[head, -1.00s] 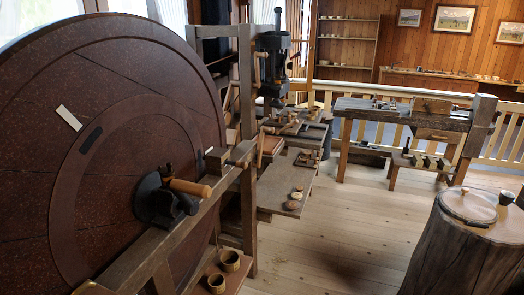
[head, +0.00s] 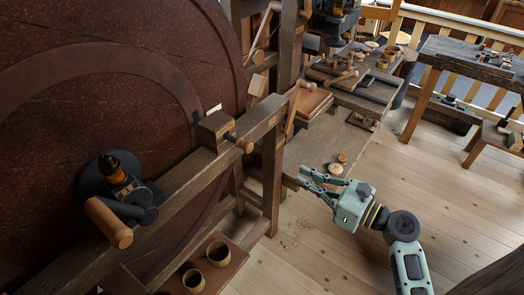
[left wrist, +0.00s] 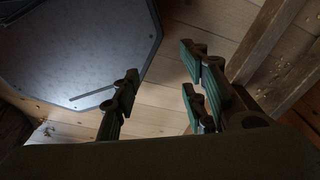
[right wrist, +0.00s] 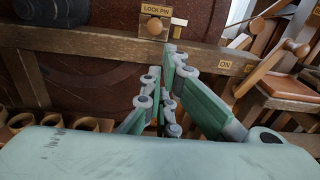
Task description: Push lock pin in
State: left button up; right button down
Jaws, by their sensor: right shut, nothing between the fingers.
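The lock pin (head: 238,142) has a dark shaft and a round wooden knob. It sticks out of a wooden block (head: 214,128) on the beam beside the big dark red wheel (head: 95,75). In the right wrist view its knob (right wrist: 155,26) shows below a LOCK PIN label (right wrist: 157,10), near the top. My right gripper (head: 300,178) is shut and empty, right of the knob and lower in the head view, apart from it. In the right wrist view its fingers (right wrist: 168,70) point up toward the beam below the knob. My left gripper (left wrist: 158,90) is open and empty over the floor.
A crank with a wooden handle (head: 108,222) sits on the beam's near end. A wooden lever (head: 291,110) and upright post (head: 272,175) stand right of the pin. A bench (head: 330,150) with small turned pieces lies behind my right gripper.

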notch_tip(320, 180, up, 3)
jog(key=p, duration=0.4)
send_near(252, 149)
jog(key=shift+y, duration=0.4)
jog(key=x, duration=0.6)
jog(key=shift+w+d+f, duration=0.1)
jog(key=shift+d, duration=0.05)
jog(key=shift+w+a+f, duration=0.1)
jog(key=shift+w+a, duration=0.2)
jog(key=shift+a, duration=0.1)
pick_arm(q)
jog(key=r, duration=0.4)
jog(key=shift+s+a, duration=0.2)
pick_arm(e)
jog(key=shift+w, duration=0.1)
pick_arm(q)
jog(key=shift+d, duration=0.1)
pick_arm(e)
jog(key=shift+a, duration=0.15)
